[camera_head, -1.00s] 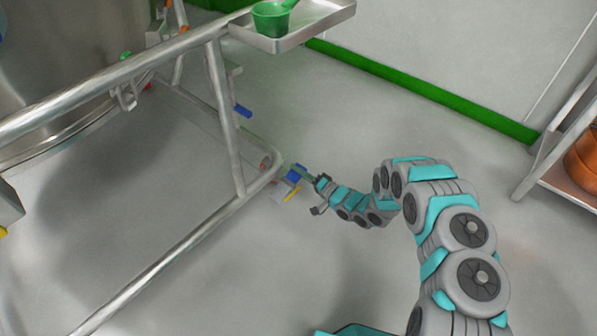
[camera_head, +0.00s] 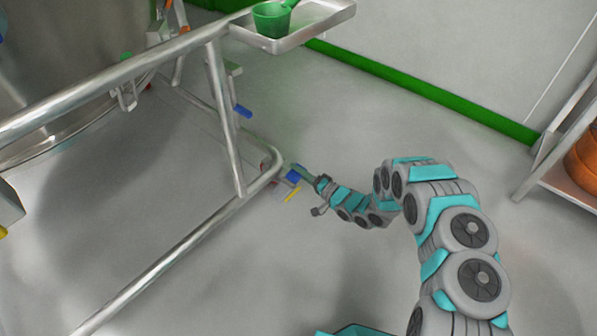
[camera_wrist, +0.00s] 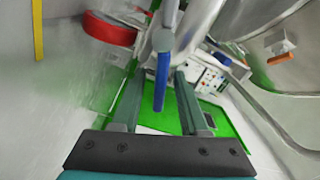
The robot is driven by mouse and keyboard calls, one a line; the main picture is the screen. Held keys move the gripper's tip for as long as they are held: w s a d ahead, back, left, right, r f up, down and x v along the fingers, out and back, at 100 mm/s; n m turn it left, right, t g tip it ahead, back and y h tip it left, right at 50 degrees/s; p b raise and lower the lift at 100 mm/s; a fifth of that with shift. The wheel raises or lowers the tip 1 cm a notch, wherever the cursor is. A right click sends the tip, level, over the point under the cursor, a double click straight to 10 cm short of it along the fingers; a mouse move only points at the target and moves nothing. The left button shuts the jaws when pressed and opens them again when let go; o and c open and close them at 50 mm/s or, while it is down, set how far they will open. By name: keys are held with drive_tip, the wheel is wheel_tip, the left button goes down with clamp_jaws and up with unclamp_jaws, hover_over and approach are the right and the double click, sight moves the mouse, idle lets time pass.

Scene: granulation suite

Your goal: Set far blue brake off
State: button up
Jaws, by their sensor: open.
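A near blue brake lever (camera_head: 295,174) sits low at the corner of the steel frame, beside a yellow bar (camera_head: 292,194). A second blue lever (camera_head: 243,111) is farther back along the frame. My gripper (camera_head: 304,174) is at the near corner lever, low over the floor. In the wrist view my gripper (camera_wrist: 159,74) is open, with a blue lever (camera_wrist: 162,82) between its two fingers, seemingly not clamped. A red wheel-like part (camera_wrist: 108,28) is at upper left there. Whether the fingers touch the lever cannot be told.
The steel frame's tubes (camera_head: 160,262) run along the left, close to my gripper. A tray (camera_head: 325,22) with a green scoop cup (camera_head: 271,19) hangs above. A shelf with an orange-brown vessel (camera_head: 582,160) stands at right. The floor between is clear.

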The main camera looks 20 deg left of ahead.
drive_tip(key=v, duration=0.7)
drive_tip(key=shift+d, duration=0.3)
